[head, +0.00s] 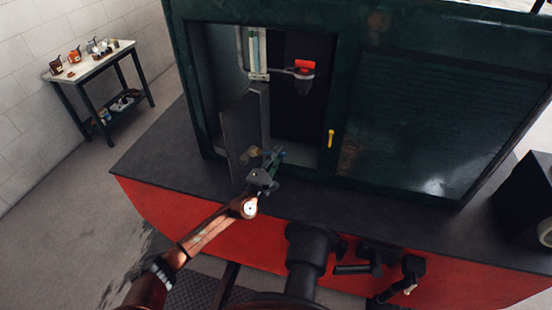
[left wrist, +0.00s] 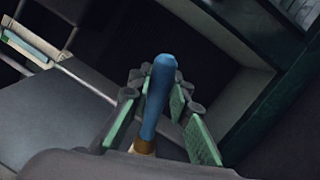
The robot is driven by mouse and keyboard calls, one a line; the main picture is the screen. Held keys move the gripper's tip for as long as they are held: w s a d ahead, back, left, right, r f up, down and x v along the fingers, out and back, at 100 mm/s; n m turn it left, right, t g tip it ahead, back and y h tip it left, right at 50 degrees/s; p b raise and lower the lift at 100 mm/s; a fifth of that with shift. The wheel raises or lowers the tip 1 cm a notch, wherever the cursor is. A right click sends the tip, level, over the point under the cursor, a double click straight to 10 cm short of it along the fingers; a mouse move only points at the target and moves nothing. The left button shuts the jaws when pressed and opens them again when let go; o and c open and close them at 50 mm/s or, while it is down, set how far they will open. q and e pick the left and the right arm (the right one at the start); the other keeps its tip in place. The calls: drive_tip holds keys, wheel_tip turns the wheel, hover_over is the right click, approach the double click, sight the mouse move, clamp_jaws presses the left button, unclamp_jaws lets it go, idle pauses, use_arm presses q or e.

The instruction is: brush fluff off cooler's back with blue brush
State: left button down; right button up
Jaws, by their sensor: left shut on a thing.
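My left gripper (head: 268,168) is inside the lower edge of the open compartment in the dark green tram body. It is shut on the blue brush (left wrist: 160,88). In the left wrist view the blue handle stands between the green finger pads, with a tan part below it. A grey upright panel (head: 241,132) stands just left of and behind the gripper. I cannot tell whether the brush touches it. I cannot surely pick out the cooler's back, and no fluff can be made out.
A yellow handle (head: 330,138) is on the right of the opening. A red item (head: 304,67) sits on a bracket above. The dark ledge (head: 150,160) is bare at left. A side table (head: 92,62) with several small items stands by the wall.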

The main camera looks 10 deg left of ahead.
use_arm(q)
drive_tip(key=f+p+v, duration=0.1)
drive_tip(key=v, duration=0.6)
drive_tip(key=shift+p, duration=0.4)
idle(1.2)
drive_tip(key=shift+s, duration=0.15)
